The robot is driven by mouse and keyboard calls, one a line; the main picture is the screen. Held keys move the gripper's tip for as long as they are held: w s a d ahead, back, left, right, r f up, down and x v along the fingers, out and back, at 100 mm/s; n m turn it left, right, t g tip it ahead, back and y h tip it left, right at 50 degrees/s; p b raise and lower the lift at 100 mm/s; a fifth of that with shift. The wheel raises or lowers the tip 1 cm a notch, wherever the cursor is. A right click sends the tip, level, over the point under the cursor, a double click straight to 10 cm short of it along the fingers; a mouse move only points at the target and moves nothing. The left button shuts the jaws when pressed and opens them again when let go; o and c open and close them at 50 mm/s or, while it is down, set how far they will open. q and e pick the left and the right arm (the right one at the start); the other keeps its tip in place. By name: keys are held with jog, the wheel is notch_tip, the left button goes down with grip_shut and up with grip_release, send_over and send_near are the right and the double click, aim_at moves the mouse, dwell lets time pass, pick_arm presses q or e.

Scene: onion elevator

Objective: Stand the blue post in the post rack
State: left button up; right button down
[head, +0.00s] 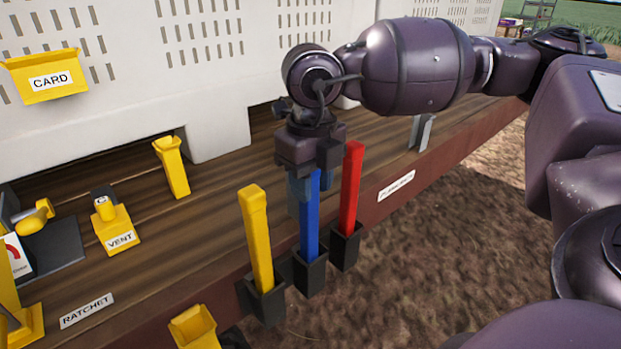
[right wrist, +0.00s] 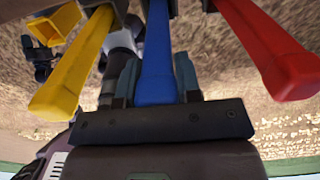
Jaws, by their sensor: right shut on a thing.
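The blue post (head: 309,225) is upright, its lower end inside the middle black socket of the post rack (head: 309,277). The right wrist view shows the blue post (right wrist: 155,60) between my right gripper's fingers, running to its socket. My right gripper (head: 311,184) is shut on the post's upper part, and hides its top in the head view. Whether the post is fully seated cannot be told.
A yellow post (head: 256,238) and a red post (head: 351,187) stand in the sockets on either side, close to my gripper. Labelled yellow fixtures, including one marked VENT (head: 115,228), sit on the wooden deck (head: 215,205). A yellow holder (head: 195,328) is at the bottom.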

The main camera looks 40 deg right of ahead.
jog(key=c, duration=0.7)
grip_release()
jog(key=shift+c, duration=0.2)
